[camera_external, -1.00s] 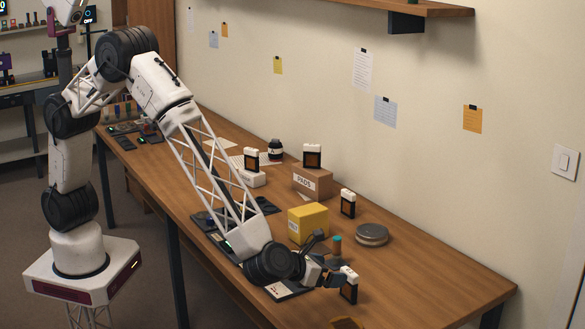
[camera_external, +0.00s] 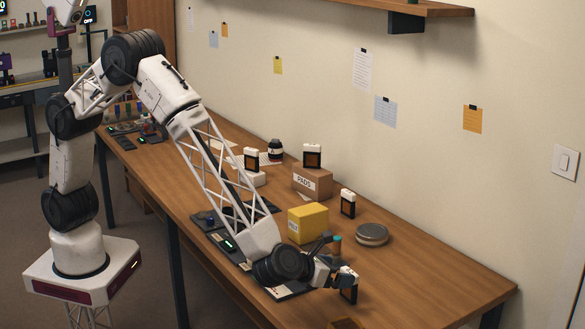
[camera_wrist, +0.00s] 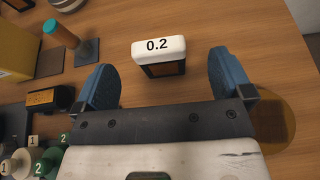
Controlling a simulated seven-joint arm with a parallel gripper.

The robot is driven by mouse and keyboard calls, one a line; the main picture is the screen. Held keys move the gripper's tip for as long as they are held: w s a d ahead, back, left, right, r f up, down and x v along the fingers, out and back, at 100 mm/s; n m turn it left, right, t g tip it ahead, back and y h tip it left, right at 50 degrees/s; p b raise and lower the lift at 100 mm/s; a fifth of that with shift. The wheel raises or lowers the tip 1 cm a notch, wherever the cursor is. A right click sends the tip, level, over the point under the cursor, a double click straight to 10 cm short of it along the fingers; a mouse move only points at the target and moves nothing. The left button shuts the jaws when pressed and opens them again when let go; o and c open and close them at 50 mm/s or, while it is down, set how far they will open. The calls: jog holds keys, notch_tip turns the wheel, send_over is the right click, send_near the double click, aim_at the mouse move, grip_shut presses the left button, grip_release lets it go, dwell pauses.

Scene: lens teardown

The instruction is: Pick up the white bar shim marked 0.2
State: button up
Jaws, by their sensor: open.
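The white bar shim marked 0.2 (camera_wrist: 158,45) forms the top of a small dark block with an amber window, standing upright on the table in the wrist view. My gripper (camera_wrist: 165,82) is open, with one blue finger to the left of the shim and one to the right. The shim lies a little beyond the fingertips, roughly centred between them, with no visible contact. In the external view my gripper (camera_external: 338,276) is low over the table's near right part and partly covers the shim's block (camera_external: 351,291).
Other white-topped dark blocks stand nearby, one right of the yellow box (camera_external: 308,222) and one on the PADS carton (camera_external: 312,183). A teal-topped post (camera_wrist: 60,35) stands left of the shim. A round tin (camera_external: 372,234) is farther back. The table's right end is clear.

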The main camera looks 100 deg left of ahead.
aim_at(349, 272)
jog(key=shift+w+a, duration=0.1)
jog(key=shift+x, duration=2.5)
jog(key=shift+a, duration=0.1)
jog(key=c, duration=1)
jog(key=shift+r, duration=4.95)
